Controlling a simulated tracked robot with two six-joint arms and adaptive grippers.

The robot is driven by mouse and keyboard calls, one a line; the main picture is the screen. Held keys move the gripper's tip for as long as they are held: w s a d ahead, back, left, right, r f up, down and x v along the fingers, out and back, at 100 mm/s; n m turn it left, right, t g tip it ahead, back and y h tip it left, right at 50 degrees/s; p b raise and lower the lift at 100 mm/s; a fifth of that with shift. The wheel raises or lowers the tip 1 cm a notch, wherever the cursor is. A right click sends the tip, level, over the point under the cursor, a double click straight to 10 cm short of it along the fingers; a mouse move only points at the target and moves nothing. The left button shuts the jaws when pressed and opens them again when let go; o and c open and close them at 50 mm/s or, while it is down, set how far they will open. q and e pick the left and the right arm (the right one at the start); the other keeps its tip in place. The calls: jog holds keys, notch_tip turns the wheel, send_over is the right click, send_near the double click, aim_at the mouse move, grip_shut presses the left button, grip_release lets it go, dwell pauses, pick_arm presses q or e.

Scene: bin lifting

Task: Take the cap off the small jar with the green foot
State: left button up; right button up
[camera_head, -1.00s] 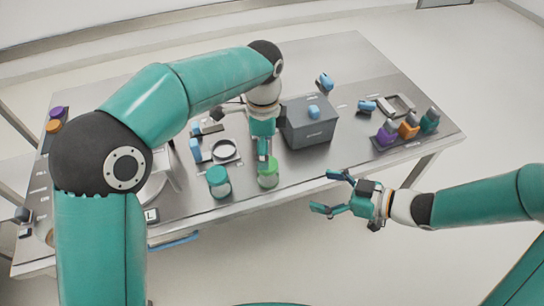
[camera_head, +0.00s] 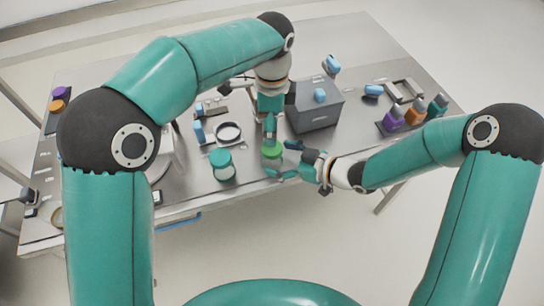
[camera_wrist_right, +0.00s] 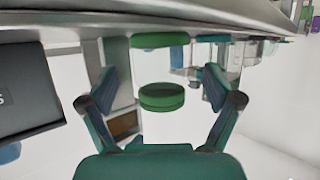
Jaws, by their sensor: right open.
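The small jar (camera_head: 271,150) with a green cap stands near the front edge of the table. The right wrist view is upside down: the jar's green foot (camera_wrist_right: 158,40) is at the top and its green cap (camera_wrist_right: 161,97) lower, with a clear body between. My right gripper (camera_head: 281,159) is open, its fingers on either side of the cap with gaps; it also shows in the right wrist view (camera_wrist_right: 160,90). My left gripper (camera_head: 270,126) points down right behind the jar; whether its fingers are shut or touch the jar is hidden.
A similar jar with a teal lid (camera_head: 221,160) stands to the left. A grey box (camera_head: 316,112) with a blue knob is behind and right.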

aim_at(272, 149)
jog(key=shift+x, duration=1.5)
grip_shut()
pick_arm(q)
jog(key=shift+o, duration=0.3)
notch_tip(272, 149, up, 3)
jog(key=m, duration=0.3)
jog(key=shift+f+m, duration=0.15)
jog(key=shift+m, duration=0.15)
notch_tip(272, 149, down, 10)
jog(key=m, duration=0.2)
jog(key=shift+f+m, duration=0.25)
jog(key=shift+m, duration=0.05)
jog(key=c, duration=1.4)
pick_arm(e)
jog(key=shift+s, duration=0.1)
pick_arm(q)
jog(key=shift+r, duration=0.1)
